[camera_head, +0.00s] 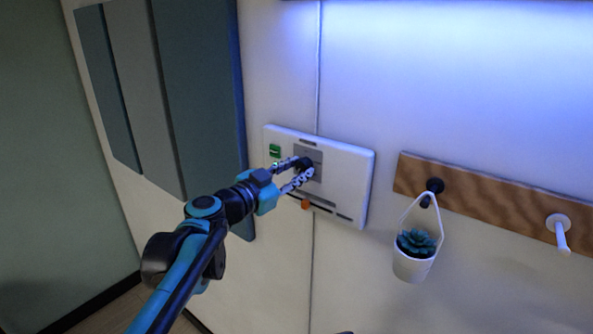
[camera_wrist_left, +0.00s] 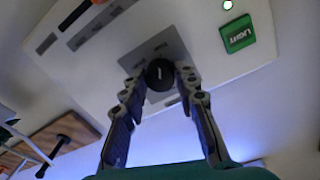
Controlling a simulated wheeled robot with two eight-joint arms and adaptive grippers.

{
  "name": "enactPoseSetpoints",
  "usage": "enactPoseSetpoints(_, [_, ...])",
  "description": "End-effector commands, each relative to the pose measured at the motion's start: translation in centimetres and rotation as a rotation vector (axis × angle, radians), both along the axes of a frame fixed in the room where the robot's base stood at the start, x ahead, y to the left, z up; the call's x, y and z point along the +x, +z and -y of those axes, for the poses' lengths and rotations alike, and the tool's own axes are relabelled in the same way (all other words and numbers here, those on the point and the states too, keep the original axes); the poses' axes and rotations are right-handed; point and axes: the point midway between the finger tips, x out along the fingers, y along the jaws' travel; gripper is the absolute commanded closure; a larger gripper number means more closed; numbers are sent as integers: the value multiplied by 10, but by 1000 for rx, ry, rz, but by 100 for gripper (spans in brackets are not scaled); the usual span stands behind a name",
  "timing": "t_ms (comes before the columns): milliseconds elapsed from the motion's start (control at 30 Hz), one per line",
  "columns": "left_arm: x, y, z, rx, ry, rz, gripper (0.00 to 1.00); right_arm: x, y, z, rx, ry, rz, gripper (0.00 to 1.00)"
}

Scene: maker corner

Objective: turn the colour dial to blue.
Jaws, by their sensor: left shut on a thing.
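The colour dial is a round black knob (camera_wrist_left: 160,74) on a grey plate (camera_wrist_left: 174,46) in the left wrist view. It has a short pale mark on its face. The plate is on a white wall panel (camera_head: 348,178), near the middle of the head view. My left gripper (camera_head: 305,168) reaches the panel from the lower left, its fingers around the knob. In the left wrist view the left gripper (camera_wrist_left: 160,78) is shut on the knob, one finger at each side. The labels on the plate are too small to read. Blue-violet light shines on the wall above. My right gripper is not in view.
A green switch marked LIGHT (camera_wrist_left: 238,34) and an orange slider (camera_head: 305,204) are on the same panel. A wooden peg rail (camera_head: 480,205) to the right holds a hanging white plant pot (camera_head: 411,266). Padded wall panels (camera_head: 200,90) stand left.

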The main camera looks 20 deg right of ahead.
Motion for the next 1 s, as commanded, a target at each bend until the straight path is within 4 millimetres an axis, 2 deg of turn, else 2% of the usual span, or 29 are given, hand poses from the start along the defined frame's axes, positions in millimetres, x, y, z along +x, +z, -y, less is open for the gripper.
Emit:
enactPoseSetpoints(433, [-1, -2, 0, 10, -2, 9, 100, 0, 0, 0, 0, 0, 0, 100])
enactPoseSetpoints(467, [-1, -2, 0, 10, -2, 9, 66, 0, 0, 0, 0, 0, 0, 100])
enactPoseSetpoints(500, [-1, -1, 0, 9, -2, 8, 55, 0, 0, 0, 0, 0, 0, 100])
enactPoseSetpoints(533, [-1, -1, 0, 9, -2, 8, 50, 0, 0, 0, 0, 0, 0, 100])
enactPoseSetpoints(867, [-1, 0, -2, 7, 0, 8, 50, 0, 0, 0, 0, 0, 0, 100])
enactPoseSetpoints(1000, [-10, 0, -15, 6, 1, 8, 50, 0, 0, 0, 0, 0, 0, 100])
